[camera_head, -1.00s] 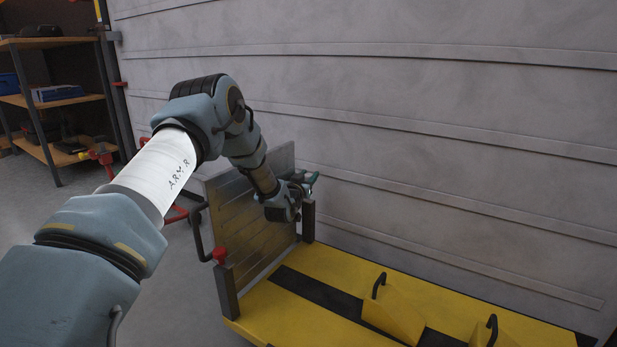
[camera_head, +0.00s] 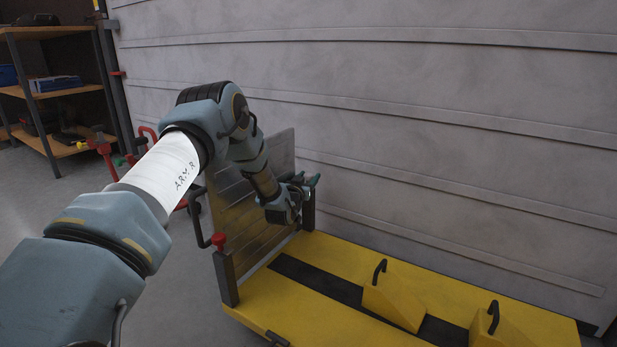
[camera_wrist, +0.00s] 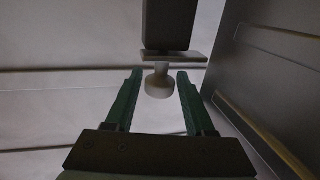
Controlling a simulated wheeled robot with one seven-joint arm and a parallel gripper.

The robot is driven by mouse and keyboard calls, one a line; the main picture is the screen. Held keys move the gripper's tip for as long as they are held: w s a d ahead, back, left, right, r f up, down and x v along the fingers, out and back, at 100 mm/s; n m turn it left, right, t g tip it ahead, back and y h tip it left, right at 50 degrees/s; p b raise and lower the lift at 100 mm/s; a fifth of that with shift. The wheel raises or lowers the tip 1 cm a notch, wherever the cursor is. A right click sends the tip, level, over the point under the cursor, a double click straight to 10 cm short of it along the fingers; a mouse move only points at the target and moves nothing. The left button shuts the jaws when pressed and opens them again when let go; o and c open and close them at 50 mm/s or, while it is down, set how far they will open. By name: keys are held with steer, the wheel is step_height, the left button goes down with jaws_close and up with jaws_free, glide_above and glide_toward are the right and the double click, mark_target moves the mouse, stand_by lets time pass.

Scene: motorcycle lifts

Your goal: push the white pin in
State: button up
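The white pin (camera_wrist: 159,84) shows in the wrist view, with a wide round head and a narrower neck. It sits below a flat plate on a dark post (camera_wrist: 170,24). My gripper (camera_wrist: 160,73) has its two green fingers apart, one on each side of the pin, with visible gaps. I cannot tell how far the fingers are from the pin in depth. The pin is hidden there.
The yellow lift platform (camera_head: 330,266) has yellow wedges with black handles (camera_head: 395,298). A red knob (camera_head: 218,240) sits on the panel's near post. The grey wall (camera_head: 430,130) stands close behind my gripper. Shelves (camera_head: 50,95) are at the back left.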

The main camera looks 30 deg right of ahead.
steer(key=shift+s+a+r, duration=0.1)
steer(key=shift+s, duration=0.05)
steer(key=p+v, duration=0.4)
steer(key=v, duration=0.6)
steer(key=shift+a, duration=0.2)
steer(key=shift+s, duration=0.25)
